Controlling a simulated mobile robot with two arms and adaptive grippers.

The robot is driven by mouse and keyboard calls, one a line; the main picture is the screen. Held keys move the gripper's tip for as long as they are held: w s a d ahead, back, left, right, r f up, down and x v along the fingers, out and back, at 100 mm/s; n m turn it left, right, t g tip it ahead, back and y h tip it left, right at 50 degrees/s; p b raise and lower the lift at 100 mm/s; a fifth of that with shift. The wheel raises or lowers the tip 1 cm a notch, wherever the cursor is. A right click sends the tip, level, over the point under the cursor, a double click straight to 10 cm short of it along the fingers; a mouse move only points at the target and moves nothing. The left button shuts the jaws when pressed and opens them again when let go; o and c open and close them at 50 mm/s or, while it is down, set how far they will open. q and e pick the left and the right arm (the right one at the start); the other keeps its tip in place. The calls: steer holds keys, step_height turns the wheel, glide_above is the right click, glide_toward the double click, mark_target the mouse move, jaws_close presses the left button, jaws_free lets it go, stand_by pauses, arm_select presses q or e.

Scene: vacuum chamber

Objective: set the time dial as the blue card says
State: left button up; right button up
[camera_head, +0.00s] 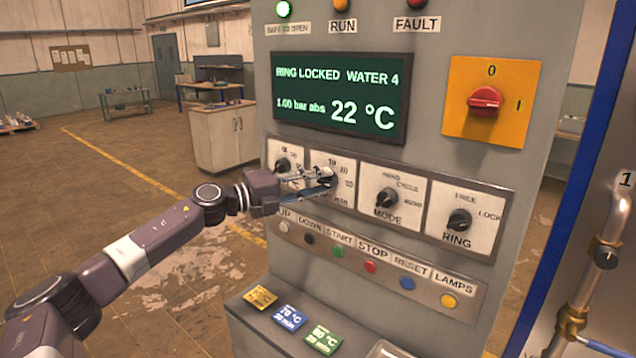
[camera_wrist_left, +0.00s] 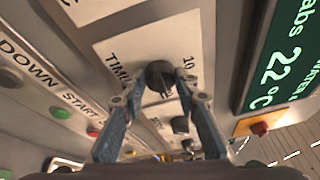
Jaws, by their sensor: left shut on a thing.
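The time dial (camera_head: 331,175) is a black knob on a white plate, second from the left in the dial row. My left gripper (camera_head: 322,184) reaches it from the left, with its fingers at the knob and covering part of the plate. In the left wrist view the time dial (camera_wrist_left: 160,75) sits between the fingertips of my left gripper (camera_wrist_left: 162,97), shut on it. Some scale marks are hidden, and its exact setting is hard to read. The blue card (camera_head: 290,317) lies on the ledge below; its small print seems to give a °C value and minutes. My right gripper is not in view.
A temperature dial (camera_head: 283,165) is left of it; the mode dial (camera_head: 387,199) and ring dial (camera_head: 459,220) are right. Push buttons (camera_head: 371,267) run below. A yellow card (camera_head: 260,297) and green card (camera_head: 323,339) flank the blue one. The display (camera_head: 340,98) is above.

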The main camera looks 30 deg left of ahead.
arm_select(q)
steer(key=o, duration=1.1)
steer(key=shift+o, duration=0.2)
steer(key=v, duration=1.2)
steer(key=shift+a+f, duration=0.1)
stand_by(0.4)
